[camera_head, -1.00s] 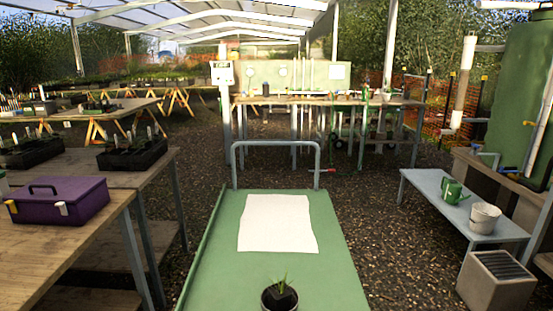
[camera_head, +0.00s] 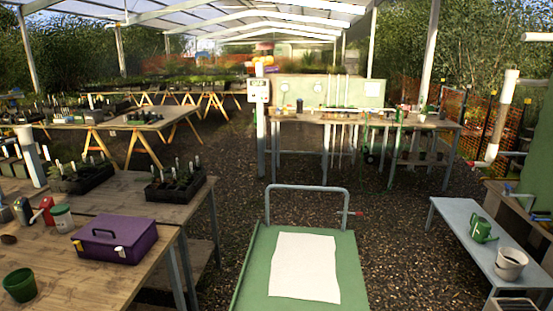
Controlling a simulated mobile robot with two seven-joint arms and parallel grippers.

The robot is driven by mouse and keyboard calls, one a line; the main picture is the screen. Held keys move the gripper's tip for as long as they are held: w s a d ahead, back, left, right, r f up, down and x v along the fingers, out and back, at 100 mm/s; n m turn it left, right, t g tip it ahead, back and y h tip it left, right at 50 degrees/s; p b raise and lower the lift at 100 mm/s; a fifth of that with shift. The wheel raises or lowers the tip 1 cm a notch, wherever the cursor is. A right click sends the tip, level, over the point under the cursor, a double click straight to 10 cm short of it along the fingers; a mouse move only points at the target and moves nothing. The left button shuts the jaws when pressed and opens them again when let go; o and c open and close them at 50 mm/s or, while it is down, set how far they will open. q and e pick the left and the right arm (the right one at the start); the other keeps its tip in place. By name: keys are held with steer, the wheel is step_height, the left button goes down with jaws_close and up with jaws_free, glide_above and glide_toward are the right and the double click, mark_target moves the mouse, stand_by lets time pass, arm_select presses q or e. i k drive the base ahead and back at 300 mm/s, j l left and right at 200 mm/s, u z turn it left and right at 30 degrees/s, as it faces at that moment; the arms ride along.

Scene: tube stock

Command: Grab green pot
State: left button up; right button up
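A green pot (camera_head: 20,285) stands upright on the wooden table at the lower left of the head view. It looks empty, with a dark inside. Neither of my grippers shows in the head view, so their state is hidden.
Black seedling trays (camera_head: 180,185) sit behind. A green cart (camera_head: 255,262) bearing a white sheet (camera_head: 305,267) is ahead. Gravel (camera_head: 395,240) lies open to its right.

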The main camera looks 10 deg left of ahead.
mark_target(23, 286)
steer(key=u, duration=1.85)
steer(key=i+j+z, duration=0.1)
steer(key=z, duration=0.3)
steer(key=i+j+z, duration=0.15)
steer(key=z, duration=0.25)
steer(key=i+j+z, duration=0.1)
steer(key=z, duration=0.3)
steer(key=i+j+z, duration=0.2)
steer(key=j, duration=0.35)
steer(key=j+z, duration=0.25)
steer(key=j, duration=0.3)
steer(key=i+j, duration=0.1)
steer(key=j, duration=0.45)
steer(key=j+z, duration=0.1)
steer(key=j, duration=0.4)
steer(key=i, duration=0.05)
